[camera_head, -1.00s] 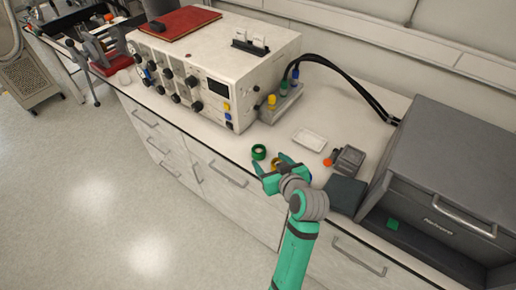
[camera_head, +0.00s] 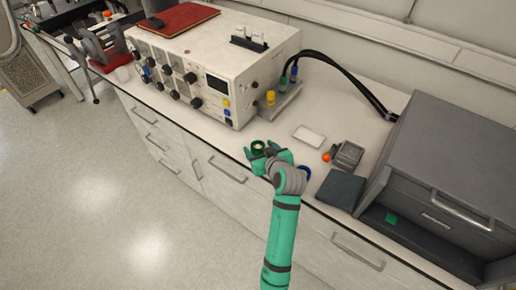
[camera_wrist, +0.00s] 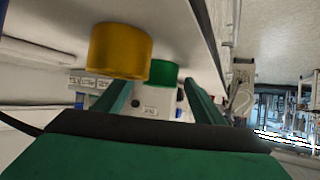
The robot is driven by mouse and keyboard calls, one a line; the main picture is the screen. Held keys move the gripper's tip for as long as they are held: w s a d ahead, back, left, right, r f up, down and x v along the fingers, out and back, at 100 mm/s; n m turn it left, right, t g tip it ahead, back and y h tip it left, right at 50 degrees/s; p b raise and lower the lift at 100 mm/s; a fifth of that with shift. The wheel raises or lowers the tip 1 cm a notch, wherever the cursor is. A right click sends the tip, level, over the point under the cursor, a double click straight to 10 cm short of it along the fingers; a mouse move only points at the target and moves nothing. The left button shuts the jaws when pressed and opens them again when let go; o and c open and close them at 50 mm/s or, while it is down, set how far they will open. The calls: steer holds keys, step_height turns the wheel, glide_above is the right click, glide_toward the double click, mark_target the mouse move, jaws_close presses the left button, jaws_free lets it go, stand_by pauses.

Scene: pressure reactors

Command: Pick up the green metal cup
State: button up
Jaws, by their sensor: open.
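The green metal cup (camera_head: 258,145) stands near the front edge of the bench, in front of the white instrument. My gripper (camera_head: 259,151) is open, with its fingertips close to the cup in the head view. In the wrist view the green cup (camera_wrist: 164,72) shows ahead, between the two spread fingers (camera_wrist: 157,86). A yellow cup (camera_wrist: 120,50) partly covers it there. I cannot tell whether the fingers touch the green cup.
The white instrument (camera_head: 215,65) stands behind the cup. A white tray (camera_head: 309,136), a grey device (camera_head: 348,155), a dark pad (camera_head: 341,190) and a large grey box (camera_head: 450,160) lie to the right.

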steer(key=c, duration=1.3)
steer(key=shift+o, duration=0.2)
steer(key=shift+r, duration=0.15)
